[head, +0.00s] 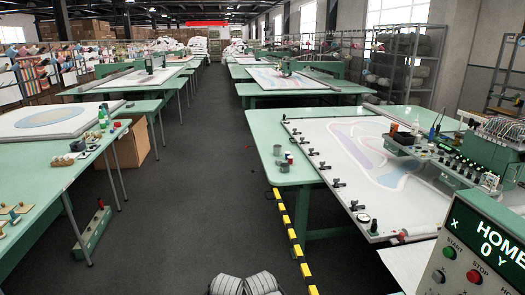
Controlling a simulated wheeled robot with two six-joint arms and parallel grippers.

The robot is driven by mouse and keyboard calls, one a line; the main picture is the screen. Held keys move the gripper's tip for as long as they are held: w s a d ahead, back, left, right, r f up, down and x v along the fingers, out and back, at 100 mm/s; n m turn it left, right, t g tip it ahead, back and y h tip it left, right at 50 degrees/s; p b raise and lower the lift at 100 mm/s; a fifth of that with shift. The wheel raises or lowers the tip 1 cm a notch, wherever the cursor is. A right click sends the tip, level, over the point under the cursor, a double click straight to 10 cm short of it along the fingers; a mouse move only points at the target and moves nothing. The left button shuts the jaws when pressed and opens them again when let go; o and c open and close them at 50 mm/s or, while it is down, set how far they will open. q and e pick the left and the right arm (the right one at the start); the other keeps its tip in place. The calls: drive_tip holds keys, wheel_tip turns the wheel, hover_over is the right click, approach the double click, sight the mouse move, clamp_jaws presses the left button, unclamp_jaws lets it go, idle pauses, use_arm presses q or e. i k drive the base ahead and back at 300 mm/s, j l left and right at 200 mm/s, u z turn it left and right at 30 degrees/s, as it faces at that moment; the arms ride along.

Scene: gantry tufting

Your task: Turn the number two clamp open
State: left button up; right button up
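A row of several small black clamps runs down the left edge of the white tufting frame (400,205) on the green table at right. One clamp (356,205) is near the front corner, another (338,183) is behind it, and a further one (324,166) is beyond that. No numbers are readable on them, so I cannot tell which is number two. They are too small to tell whether each is open or closed. Neither of my grippers shows in the head view.
A control panel (485,245) with buttons stands at front right. A yellow-black striped strip (291,235) runs by the green table (265,145). Small cans (282,165) sit at its left. A dark aisle (190,190) is clear; a cardboard box (130,145) stands under the left table.

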sight(336, 180)
drive_tip(key=i+z, duration=0.1)
drive_tip(key=i, duration=0.75)
drive_tip(key=i+j+z, duration=0.1)
drive_tip(key=i, duration=0.7)
drive_tip(key=i+j+z, duration=0.15)
drive_tip(key=i+z, duration=0.3)
drive_tip(key=i+j+z, duration=0.25)
drive_tip(key=z, duration=0.2)
drive_tip(key=i+j+z, duration=0.6)
drive_tip(key=j+z, duration=0.3)
drive_tip(key=i+j+z, duration=0.15)
drive_tip(key=j+z, duration=0.7)
drive_tip(key=j, duration=0.3)
drive_tip(key=i, duration=0.05)
